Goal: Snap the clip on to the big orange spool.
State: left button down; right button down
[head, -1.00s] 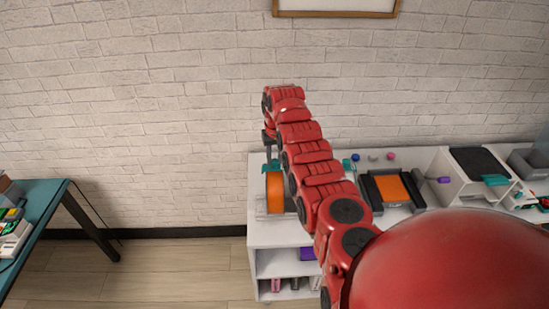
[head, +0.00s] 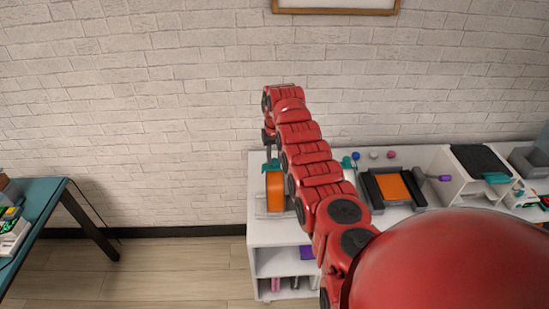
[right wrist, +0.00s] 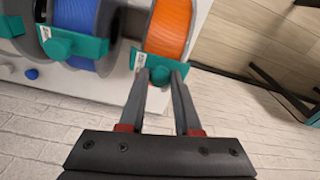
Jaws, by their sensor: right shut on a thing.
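The big orange spool (head: 275,194) stands near the left end of the white shelf unit. It also shows at the top of the right wrist view (right wrist: 170,25). My right gripper (right wrist: 161,76) is shut on the knob of a teal clip (right wrist: 183,67). The clip lies across the wall-side edge of the orange spool, touching or very close to it. I cannot tell whether it is fully seated. In the head view the right gripper (head: 270,158) is above the spool's far edge, with the clip small below it. My left gripper is not in view.
In the right wrist view a blue spool (right wrist: 78,18) with its own teal clip (right wrist: 90,46) stands beside the orange one. A black-framed orange panel (head: 392,188) is to the right. The brick wall is close behind.

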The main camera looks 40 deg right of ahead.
jog(key=shift+f+b, duration=0.3)
jog(key=shift+b, duration=0.05)
dwell(0.4)
jog(key=shift+c, duration=0.2)
grip_release()
dwell(0.3)
jog(key=shift+r, duration=0.15)
jog(key=shift+r+b, duration=0.45)
jog(key=shift+r, duration=2.95)
grip_shut()
jog(key=shift+f, duration=0.2)
